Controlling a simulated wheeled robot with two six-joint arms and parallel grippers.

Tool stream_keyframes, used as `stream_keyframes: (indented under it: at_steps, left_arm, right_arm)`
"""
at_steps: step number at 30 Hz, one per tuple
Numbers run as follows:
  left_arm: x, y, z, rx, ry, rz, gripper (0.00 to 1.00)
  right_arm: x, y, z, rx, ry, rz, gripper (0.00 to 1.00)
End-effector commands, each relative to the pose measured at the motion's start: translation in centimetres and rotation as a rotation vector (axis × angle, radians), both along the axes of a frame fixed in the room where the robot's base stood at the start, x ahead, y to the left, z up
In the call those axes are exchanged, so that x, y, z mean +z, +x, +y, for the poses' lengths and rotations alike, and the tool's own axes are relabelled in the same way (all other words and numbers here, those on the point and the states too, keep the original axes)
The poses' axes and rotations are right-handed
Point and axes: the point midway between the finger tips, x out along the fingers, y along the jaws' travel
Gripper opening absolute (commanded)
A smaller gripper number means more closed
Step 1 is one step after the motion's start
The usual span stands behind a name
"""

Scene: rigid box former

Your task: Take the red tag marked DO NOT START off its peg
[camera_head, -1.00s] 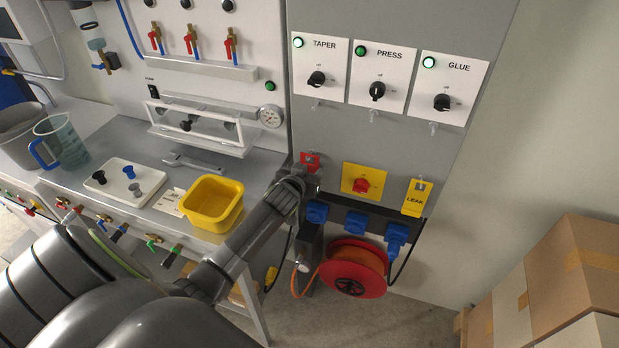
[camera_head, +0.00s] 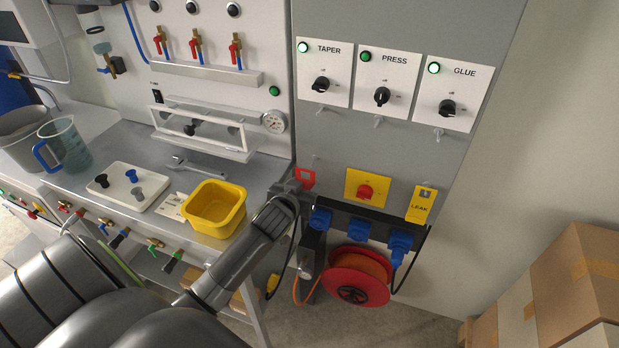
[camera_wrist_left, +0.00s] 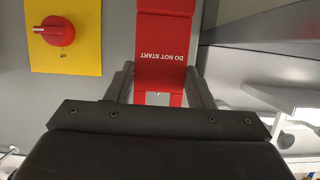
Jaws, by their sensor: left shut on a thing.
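The red tag (camera_head: 306,178) is at the left edge of the grey panel, held at its lower end by my left gripper (camera_head: 293,186). In the left wrist view the tag (camera_wrist_left: 165,50) reads DO NOT START upside down, and the fingers of the left gripper (camera_wrist_left: 162,88) close on its sides. A small bare peg (camera_head: 316,158) shows on the panel just above and right of the tag, which looks clear of it. My right gripper is not in view.
Right of the tag are a yellow plate with a red knob (camera_head: 365,190) and a yellow LEAK tag (camera_head: 421,205). Blue plugs (camera_head: 357,225) and a red cable reel (camera_head: 356,276) sit below. A yellow bin (camera_head: 214,208) stands on the bench at left.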

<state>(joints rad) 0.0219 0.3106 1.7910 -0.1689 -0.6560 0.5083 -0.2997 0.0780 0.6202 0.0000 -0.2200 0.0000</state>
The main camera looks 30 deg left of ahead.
Motion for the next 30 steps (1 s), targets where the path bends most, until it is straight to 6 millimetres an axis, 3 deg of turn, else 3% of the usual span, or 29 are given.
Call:
stream_keyframes:
  at_steps: [6,15,24,30]
  left_arm:
    - [-0.3,-5.8,-1.4,0.001,0.000,0.002,0.27]
    - [-0.1,-10.8,-2.6,0.000,-0.001,0.001,0.27]
    - [0.1,-11.9,-2.9,0.000,0.000,-0.002,0.27]
    - [2.3,-10.0,-4.0,0.001,-0.003,-0.014,0.27]
  right_arm:
    - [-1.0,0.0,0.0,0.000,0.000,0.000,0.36]
    - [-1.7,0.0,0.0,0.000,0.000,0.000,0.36]
    - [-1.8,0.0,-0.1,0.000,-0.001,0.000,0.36]
    - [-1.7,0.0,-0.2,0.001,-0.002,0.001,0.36]
